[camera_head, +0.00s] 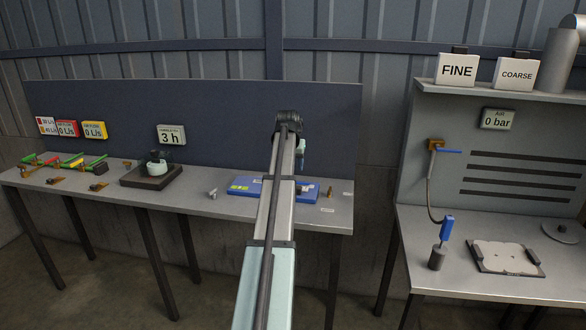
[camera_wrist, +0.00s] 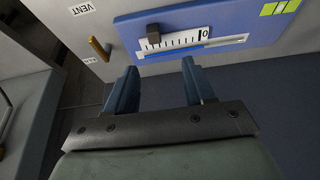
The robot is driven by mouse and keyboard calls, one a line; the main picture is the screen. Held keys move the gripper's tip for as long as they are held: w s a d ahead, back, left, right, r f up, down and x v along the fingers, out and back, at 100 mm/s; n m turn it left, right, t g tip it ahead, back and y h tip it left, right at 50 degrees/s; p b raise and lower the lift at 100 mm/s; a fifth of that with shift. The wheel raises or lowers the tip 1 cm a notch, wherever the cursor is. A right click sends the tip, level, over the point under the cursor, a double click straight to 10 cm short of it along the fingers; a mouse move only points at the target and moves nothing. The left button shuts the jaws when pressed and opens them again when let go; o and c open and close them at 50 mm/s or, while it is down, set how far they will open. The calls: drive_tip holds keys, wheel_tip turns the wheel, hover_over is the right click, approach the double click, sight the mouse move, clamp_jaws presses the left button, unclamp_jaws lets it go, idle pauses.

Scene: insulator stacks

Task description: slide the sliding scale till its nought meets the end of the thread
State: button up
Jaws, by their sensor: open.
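The sliding scale (camera_wrist: 178,40) is a white strip with dark tick marks and a "0" at its right end, in the blue board (camera_wrist: 130,32). A dark block (camera_wrist: 153,30) stands at its left part. In the head view the blue board (camera_head: 243,187) lies on the left bench, partly hidden by my arm.
A brass peg (camera_wrist: 98,47) stands beside the board, near a "VENT" label (camera_wrist: 80,9). The left bench (camera_head: 190,197) also bears a dark tray (camera_head: 150,179) and colored pieces (camera_head: 70,163). A second bench with an air hose (camera_head: 433,190) stands right, across a gap.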

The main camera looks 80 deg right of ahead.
sight(298, 187)
drive_tip(key=shift+s, duration=0.1)
drive_tip(key=x, duration=0.9)
drive_tip(key=s+x, duration=0.1)
drive_tip(key=x, duration=0.4)
drive_tip(key=shift+a, duration=0.1)
idle(0.3)
clamp_jaws()
idle(0.4)
